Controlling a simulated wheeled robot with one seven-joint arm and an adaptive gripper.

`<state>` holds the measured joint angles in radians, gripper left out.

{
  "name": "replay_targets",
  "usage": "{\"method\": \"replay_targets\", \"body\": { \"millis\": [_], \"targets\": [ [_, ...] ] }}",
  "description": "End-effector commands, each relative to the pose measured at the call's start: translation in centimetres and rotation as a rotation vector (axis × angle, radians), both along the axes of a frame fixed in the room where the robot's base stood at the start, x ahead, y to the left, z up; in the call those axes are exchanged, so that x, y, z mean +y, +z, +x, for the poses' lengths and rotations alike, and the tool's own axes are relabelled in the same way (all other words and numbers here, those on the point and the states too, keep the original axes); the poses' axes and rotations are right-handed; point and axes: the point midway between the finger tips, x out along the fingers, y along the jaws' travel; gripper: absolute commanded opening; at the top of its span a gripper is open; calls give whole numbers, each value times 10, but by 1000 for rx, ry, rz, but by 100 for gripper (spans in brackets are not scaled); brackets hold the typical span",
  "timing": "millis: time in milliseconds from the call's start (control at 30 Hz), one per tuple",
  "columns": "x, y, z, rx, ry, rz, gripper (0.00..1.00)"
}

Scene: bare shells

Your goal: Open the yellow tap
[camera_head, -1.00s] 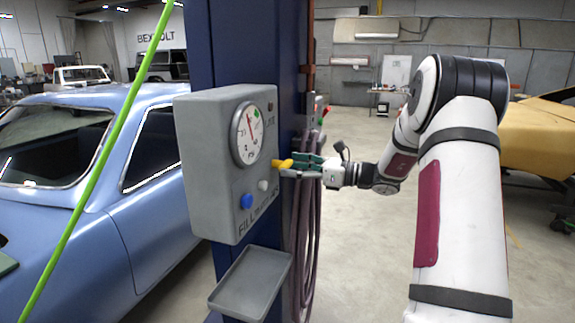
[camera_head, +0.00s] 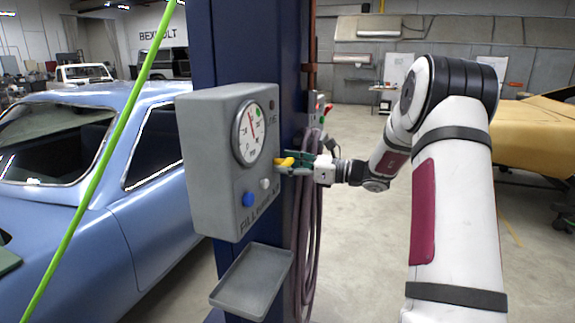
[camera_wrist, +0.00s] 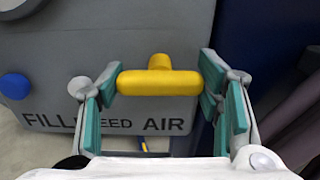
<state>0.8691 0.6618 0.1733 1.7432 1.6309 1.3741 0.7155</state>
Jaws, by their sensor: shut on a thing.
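The yellow tap (camera_head: 285,162) is a T-shaped handle on the right part of the grey box's front. In the wrist view its crossbar (camera_wrist: 158,82) lies level, with the stub above its middle. My gripper (camera_head: 290,165) reaches in from the right and is shut on the tap. In the wrist view my gripper's (camera_wrist: 158,84) green-padded fingers stand at the two ends of the crossbar. The grey box (camera_head: 205,150) carries a round dial gauge (camera_head: 248,132) above the tap.
A grey tray (camera_head: 252,282) juts out below the box. Hoses (camera_head: 303,230) hang beside the blue column (camera_head: 230,45). A green line (camera_head: 100,165) crosses the left side, before a blue car (camera_head: 130,230).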

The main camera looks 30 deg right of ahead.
Motion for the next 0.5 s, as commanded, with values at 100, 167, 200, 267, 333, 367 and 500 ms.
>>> {"method": "replay_targets", "body": {
  "millis": [100, 167, 200, 267, 333, 367, 500],
  "targets": [
    [0, 0, 0, -18, -1, -24, 31],
    [0, 0, 0, -34, -1, -43, 31],
    [0, 0, 0, -47, -1, -60, 31],
    [0, -1, 0, -70, -1, -89, 32],
    [0, -1, 1, -100, -1, -129, 32],
    [-1, -1, 1, -116, -1, -148, 32],
    [-1, -1, 1, -194, -1, -248, 31]
  ]
}}
